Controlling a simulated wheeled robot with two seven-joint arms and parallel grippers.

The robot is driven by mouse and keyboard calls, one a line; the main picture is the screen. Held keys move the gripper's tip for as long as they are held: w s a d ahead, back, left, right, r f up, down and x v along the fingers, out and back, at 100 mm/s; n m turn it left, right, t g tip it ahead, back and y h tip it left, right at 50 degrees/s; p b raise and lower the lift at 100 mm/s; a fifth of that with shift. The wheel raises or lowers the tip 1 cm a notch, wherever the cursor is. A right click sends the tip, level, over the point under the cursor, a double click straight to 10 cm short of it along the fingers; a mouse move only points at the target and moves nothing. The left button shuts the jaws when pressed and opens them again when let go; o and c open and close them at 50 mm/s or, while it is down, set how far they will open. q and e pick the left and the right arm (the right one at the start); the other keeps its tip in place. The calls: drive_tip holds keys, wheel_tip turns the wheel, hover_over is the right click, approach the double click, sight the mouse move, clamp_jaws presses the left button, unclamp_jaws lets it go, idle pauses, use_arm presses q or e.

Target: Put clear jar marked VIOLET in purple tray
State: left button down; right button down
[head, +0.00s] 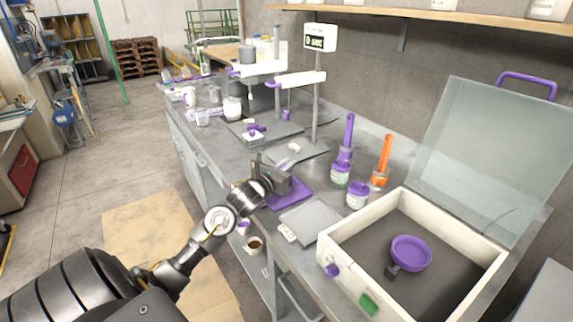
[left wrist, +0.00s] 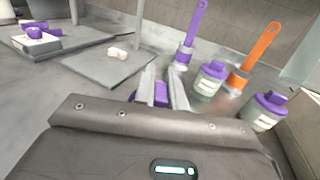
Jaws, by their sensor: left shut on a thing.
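My left gripper (head: 283,181) is low over the purple tray (head: 292,198), which lies flat on the grey bench. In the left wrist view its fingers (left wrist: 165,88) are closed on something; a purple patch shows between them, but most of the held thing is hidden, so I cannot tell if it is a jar. Two clear jars with purple lids stand to the right: one (head: 340,178) by the purple brush, one (head: 357,197) nearer. They also show in the left wrist view, the first (left wrist: 209,80) and the second (left wrist: 264,110). Their labels are too small to read. My right gripper is out of view.
A purple-handled brush (head: 348,132) and an orange one (head: 384,154) stand behind the jars. A grey plate (head: 311,218) lies in front of the tray. An open white box (head: 335,244) with a raised clear lid holds a purple dish (head: 411,252).

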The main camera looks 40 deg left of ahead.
use_arm(q)
drive_tip(key=shift+f, duration=0.2)
drive_tip(key=shift+f, duration=0.15)
drive_tip(key=c, duration=1.5)
unclamp_jaws()
drive_tip(key=shift+o, duration=0.2)
